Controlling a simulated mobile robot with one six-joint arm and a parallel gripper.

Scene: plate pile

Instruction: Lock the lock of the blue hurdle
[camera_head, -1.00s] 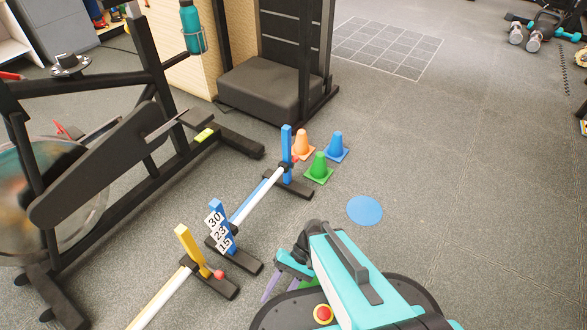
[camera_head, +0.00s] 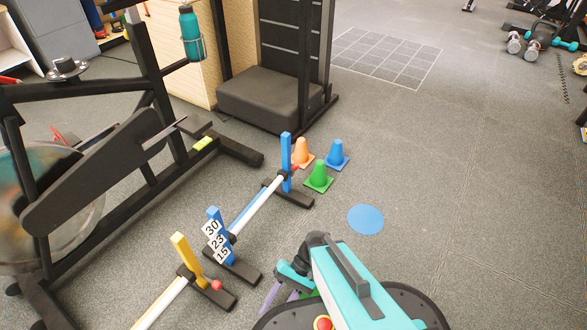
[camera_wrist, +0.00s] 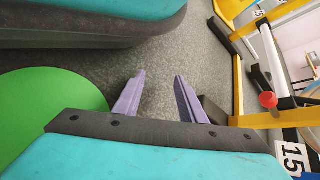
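The blue hurdle has two blue posts, a near one (camera_head: 217,238) and a far one (camera_head: 286,160), on dark feet, with a white and blue bar (camera_head: 258,205) between them. A small red part (camera_head: 294,167) shows beside the far post; it is too small to make out its state. My gripper (camera_head: 281,297) is in front and to the right of the near post, apart from it. In the wrist view its purple fingers (camera_wrist: 157,82) are spread with nothing between them. Part of a number card (camera_wrist: 292,157) shows at that view's lower right.
The yellow hurdle (camera_head: 187,260), with a red knob (camera_head: 215,285), stands nearest at left; its knob also shows in the wrist view (camera_wrist: 267,100). Orange (camera_head: 303,153), green (camera_head: 319,176) and blue cones (camera_head: 337,154) stand by the far post. An exercise bike (camera_head: 90,170) bounds the left.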

